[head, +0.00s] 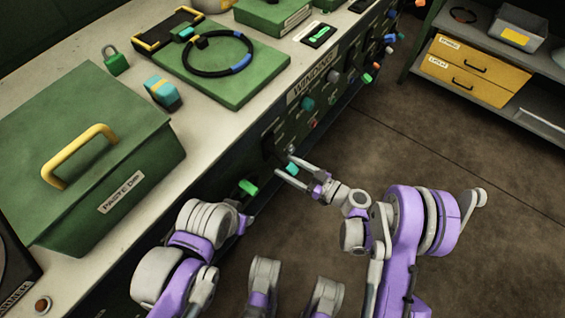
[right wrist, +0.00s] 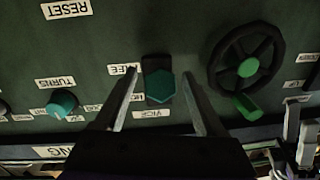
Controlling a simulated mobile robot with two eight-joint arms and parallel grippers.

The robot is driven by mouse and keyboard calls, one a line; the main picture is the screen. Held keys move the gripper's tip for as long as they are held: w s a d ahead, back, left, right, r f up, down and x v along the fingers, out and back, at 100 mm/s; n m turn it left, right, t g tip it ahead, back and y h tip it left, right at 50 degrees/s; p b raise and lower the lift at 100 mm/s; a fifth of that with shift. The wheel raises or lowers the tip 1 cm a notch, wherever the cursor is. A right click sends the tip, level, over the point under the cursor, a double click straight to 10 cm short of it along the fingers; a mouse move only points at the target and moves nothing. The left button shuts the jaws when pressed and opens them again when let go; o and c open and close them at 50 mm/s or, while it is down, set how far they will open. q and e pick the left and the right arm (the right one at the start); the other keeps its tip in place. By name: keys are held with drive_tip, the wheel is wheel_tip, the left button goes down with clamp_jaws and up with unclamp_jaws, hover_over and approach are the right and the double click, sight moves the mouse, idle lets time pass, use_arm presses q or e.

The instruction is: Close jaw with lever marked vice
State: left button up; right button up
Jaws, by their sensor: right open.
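The lever marked VICE has a teal hexagonal knob (right wrist: 161,85) on a dark slotted plate, with its upside-down label (right wrist: 154,114) beside it in the right wrist view. My right gripper (right wrist: 155,88) is open, with one finger on each side of the knob; I cannot tell whether either finger touches it. In the head view the teal knob (head: 292,169) shows between the fingertips of my right gripper (head: 285,164) at the bench front. My left arm (head: 210,220) is at the lower middle; its fingers cannot be made out clearly. No vice jaw is identifiable.
A black handwheel (right wrist: 246,65) with a green handle and a teal turning knob (right wrist: 62,104) flank the lever. On the bench stand a green lidded box (head: 90,160), a padlock (head: 115,61) and a green board with a black ring (head: 235,85). The floor at right is open.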

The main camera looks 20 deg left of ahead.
drive_tip(key=shift+x, duration=1.35)
clamp_jaws()
idle(0.4)
